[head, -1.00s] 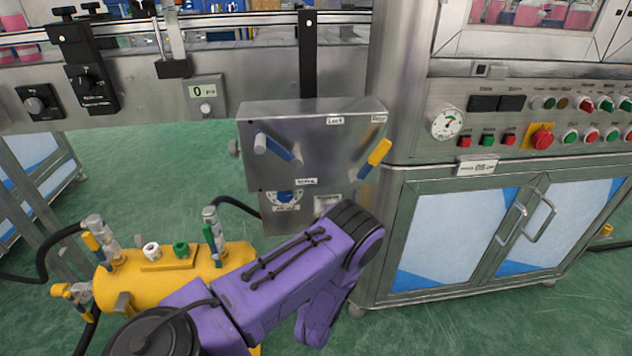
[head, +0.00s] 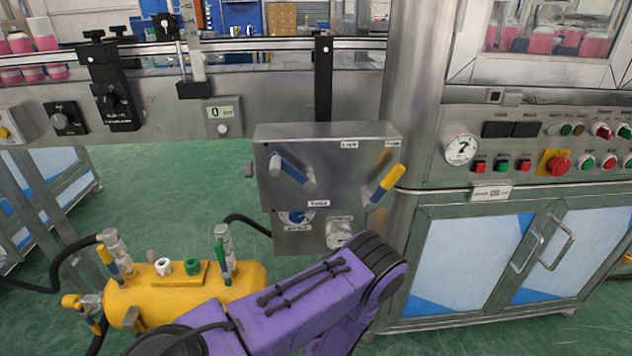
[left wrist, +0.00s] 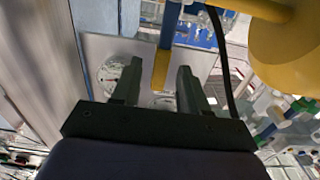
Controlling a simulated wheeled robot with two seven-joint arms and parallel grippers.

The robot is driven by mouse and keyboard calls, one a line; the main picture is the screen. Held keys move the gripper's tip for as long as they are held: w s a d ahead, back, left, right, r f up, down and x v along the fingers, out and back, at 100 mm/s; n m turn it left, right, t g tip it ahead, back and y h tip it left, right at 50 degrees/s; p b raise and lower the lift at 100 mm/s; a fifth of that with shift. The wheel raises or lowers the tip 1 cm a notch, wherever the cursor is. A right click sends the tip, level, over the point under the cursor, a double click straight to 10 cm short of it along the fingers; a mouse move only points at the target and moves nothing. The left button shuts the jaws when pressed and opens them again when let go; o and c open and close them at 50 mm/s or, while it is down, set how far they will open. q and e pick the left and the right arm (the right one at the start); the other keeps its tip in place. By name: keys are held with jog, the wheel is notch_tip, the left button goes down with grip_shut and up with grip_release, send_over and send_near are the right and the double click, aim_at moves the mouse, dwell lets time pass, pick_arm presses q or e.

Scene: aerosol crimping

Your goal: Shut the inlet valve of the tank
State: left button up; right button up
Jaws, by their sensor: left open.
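The yellow tank (head: 250,280) lies at the lower left of the head view. At its left are a valve with a yellow handle (head: 105,254) and a low yellow fitting (head: 71,301); a green-handled valve (head: 220,258) stands on its right part. I cannot tell which is the inlet valve. My left arm crosses in front of the tank and hides part of it. My left gripper shows only in the left wrist view (left wrist: 157,88), open. A yellow and blue bar (left wrist: 161,68) appears between or beyond its fingers; contact cannot be told. My right gripper is not in view.
A steel control box (head: 330,160) with blue and yellow levers is behind my left arm. A steel cabinet (head: 470,260) with a gauge and buttons stands at right. Black hoses (head: 60,265) run to the tank. Green floor is open at left.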

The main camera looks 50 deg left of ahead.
pick_arm(q)
jog(key=v, duration=0.7)
jog(key=shift+s+d+p, duration=0.3)
jog(key=shift+p, duration=0.05)
jog(key=s+d+f+m+g+h, duration=0.2)
jog(key=s+f+m+h, duration=0.15)
jog(key=f+h, duration=0.3)
jog(key=s+d+f+g+h, duration=0.1)
jog(key=s+d+g+h, duration=0.15)
jog(key=s, duration=0.35)
jog(key=s+d+g+h, duration=0.1)
jog(key=s+g+h, duration=0.15)
jog(key=s, duration=0.35)
notch_tip(320, 180, up, 23)
jog(key=p, duration=2.2)
jog(key=shift+w+g, duration=0.15)
jog(key=shift+g, duration=0.15)
jog(key=shift+a+r+y, duration=0.1)
jog(key=shift+y, duration=0.15)
